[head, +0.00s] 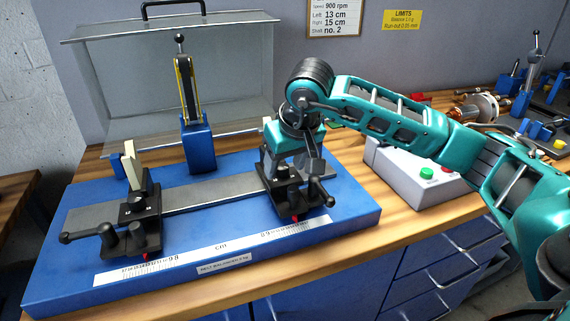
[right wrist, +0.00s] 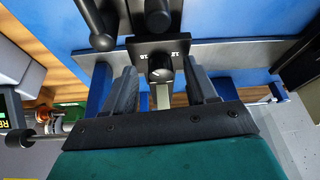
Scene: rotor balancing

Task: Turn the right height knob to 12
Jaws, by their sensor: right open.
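The right support (head: 296,203) is a black carriage on the grey rail of the blue balancing base. Its height knob (right wrist: 160,68) shows in the right wrist view as a round black knob with a white mark, beside a small scale plate (right wrist: 157,52) too small to read. My right gripper (right wrist: 162,88) is open, with one finger on each side of the knob in that view. I see gaps between the fingers and the knob; contact cannot be told. In the head view my right gripper (head: 288,160) hangs over the right support and hides its upper part. My left gripper is out of view.
The left support (head: 137,215) stands on the same rail (head: 210,191). A blue post with a yellow-edged lever (head: 188,90) and a clear cover (head: 110,90) stand behind. A grey control box (head: 415,185) with green and red buttons is at right. A metal rotor (head: 480,106) lies farther right.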

